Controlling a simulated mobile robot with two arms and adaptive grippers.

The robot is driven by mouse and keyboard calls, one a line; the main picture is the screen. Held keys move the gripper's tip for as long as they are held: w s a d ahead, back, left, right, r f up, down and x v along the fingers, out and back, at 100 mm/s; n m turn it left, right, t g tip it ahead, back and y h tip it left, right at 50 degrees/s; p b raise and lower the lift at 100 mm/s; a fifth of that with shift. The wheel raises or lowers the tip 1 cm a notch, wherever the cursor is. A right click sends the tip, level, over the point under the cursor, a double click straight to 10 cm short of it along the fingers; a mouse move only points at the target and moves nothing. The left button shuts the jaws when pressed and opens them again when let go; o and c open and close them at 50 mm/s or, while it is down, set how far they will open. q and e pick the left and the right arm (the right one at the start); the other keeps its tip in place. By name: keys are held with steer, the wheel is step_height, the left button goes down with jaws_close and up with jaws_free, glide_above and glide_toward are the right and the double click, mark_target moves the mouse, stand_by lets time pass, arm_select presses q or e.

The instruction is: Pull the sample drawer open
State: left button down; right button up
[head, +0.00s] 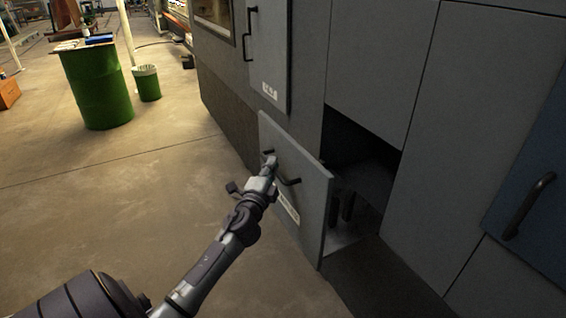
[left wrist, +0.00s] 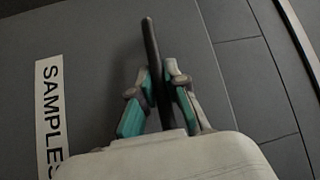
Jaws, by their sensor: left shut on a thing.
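The sample drawer's grey front panel (head: 312,195) stands out from the machine, with a dark opening (head: 360,150) behind it, so the drawer is partly open. Its dark bar handle (head: 291,181) is on the front. My left gripper (head: 269,164) is at the handle, its arm reaching in from the lower left. In the left wrist view, the fingers of the left gripper (left wrist: 160,82) are closed around the handle (left wrist: 151,45), one on each side. A white SAMPLES label (left wrist: 49,115) is left of the handle there. My right gripper is not in view.
The grey machine (head: 385,60) rises behind the drawer, with another handled door (head: 268,60) above left and a blue panel (head: 530,220) at right. A green barrel (head: 97,85) and a green bin (head: 147,84) stand far left. The floor left of the drawer is clear.

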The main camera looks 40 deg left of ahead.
arm_select(q)
steer(key=shift+s+a+f, duration=0.1)
steer(key=shift+s+a, duration=0.15)
steer(key=shift+s, duration=0.5)
steer(key=c, duration=1.2)
jaws_free()
steer(key=v, duration=1.2)
